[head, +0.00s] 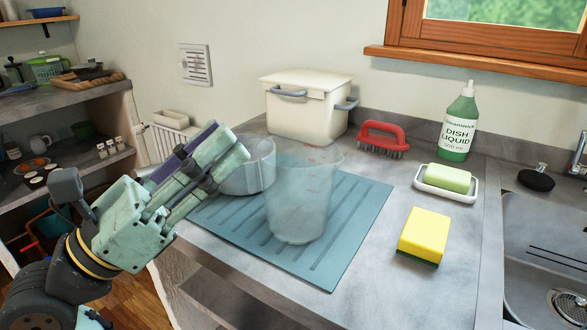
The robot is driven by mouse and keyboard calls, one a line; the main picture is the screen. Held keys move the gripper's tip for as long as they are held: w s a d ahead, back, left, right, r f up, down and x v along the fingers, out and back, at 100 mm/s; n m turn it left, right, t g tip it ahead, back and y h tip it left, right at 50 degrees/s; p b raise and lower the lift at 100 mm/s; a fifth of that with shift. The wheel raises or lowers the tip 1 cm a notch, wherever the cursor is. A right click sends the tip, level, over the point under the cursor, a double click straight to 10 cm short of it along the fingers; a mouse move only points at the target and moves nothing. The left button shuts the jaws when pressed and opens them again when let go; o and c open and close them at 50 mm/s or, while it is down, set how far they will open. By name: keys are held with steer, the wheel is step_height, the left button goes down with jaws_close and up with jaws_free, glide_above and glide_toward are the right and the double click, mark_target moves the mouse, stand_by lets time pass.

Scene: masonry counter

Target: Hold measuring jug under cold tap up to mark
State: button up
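The clear measuring jug (300,205) stands upright on the blue ribbed mat (335,262), with faint red marks on its upper wall. It looks empty. My gripper (224,152) is at the left, above the mat's left edge, pointing up and right. It is apart from the jug, and a grey metal pot (260,165) is partly behind its fingertips. The finger gap is not clear from this angle. Part of the tap (579,153) shows at the right edge above the metal sink (535,225); the rest is cut off.
A yellow sponge (424,233), a soap dish (458,194) with green soap, a green dish liquid bottle (459,130) and a red brush (383,132) stand between mat and sink. A cream bin (305,112) is behind. The counter's front strip is clear.

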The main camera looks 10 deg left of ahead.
mark_target(252, 188)
steer(key=w+a+f+n+y+p, duration=0.1)
steer(key=w+f+y, duration=0.2)
steer(key=w+a+f+n+y+p, duration=0.1)
steer(key=w+a+f+y, duration=0.1)
steer(key=w+f+y, duration=0.1)
steer(key=w+a+f+n+y+p, duration=0.1)
steer(key=w+f+y, duration=0.2)
steer(key=w, duration=0.1)
steer(key=shift+w+a+f+n+g, duration=0.2)
steer(key=shift+a+f+n+g, duration=0.05)
steer(key=shift+f+n+g, duration=0.15)
steer(key=p+x, duration=0.2)
steer(key=x, duration=0.2)
steer(key=shift+w+d+r, duration=0.1)
steer(key=shift+w+d, duration=0.2)
steer(key=shift+d, duration=0.05)
steer(key=shift+w+d, duration=0.2)
steer(key=shift+w, duration=0.35)
steer(key=shift+c, duration=0.3)
jaws_close()
